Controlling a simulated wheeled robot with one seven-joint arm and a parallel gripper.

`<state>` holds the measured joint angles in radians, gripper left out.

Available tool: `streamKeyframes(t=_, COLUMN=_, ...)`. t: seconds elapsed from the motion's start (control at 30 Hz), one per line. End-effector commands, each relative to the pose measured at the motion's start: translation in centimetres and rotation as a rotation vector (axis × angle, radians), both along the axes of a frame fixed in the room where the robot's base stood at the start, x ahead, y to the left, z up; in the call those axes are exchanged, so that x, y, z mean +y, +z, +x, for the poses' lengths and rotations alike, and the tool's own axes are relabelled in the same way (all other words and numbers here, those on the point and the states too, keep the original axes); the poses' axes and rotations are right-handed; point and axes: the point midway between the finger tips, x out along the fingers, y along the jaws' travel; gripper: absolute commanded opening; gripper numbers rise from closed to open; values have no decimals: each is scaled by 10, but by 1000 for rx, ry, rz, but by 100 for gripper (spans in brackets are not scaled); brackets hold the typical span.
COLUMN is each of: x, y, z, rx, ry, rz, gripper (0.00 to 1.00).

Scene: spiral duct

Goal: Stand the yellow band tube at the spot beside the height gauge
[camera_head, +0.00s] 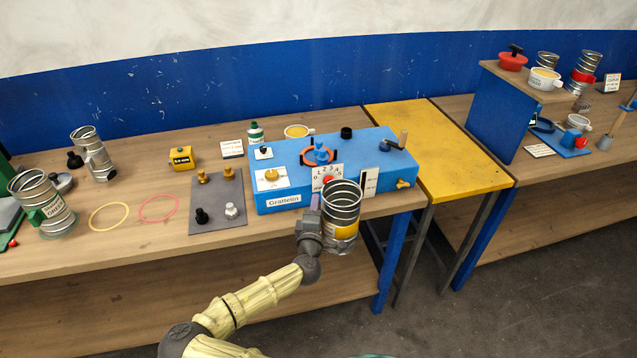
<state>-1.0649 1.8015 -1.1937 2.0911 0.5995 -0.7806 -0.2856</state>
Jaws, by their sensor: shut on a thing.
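The yellow band tube (343,203), a grey spiral metal duct with a yellow band low down, is upright in my gripper (320,218). My gripper is shut on its left side and holds it in front of the blue Grafteln box (277,203), near the bench's front edge. The tube covers part of the box front; the far jaw is hidden. I cannot tell for certain which thing is the height gauge; a post-like tool (621,115) stands at the far right. A yellow ring (108,216) and a pink ring (158,208) lie flat on the left bench.
A grey plate with knobs (216,217) and a yellow block with a readout (181,158) are left of the box. Other ducts (46,204) (91,152) stand further left. A yellow table (425,140) bridges to the right bench, which holds a raised shelf (520,78).

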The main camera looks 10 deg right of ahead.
Motion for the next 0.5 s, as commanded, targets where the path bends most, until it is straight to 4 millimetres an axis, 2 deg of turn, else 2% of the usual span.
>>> streamKeyframes(t=0.03, x=-2, y=-11, z=-6, rx=2, ry=28, rz=2, gripper=5)
streamKeyframes(t=0.2, x=-1, y=-41, z=-30, rx=2, ry=136, rz=1, gripper=5)
streamKeyframes(t=0.5, x=9, y=-73, z=-82, rx=1, ry=306, rz=1, gripper=5)
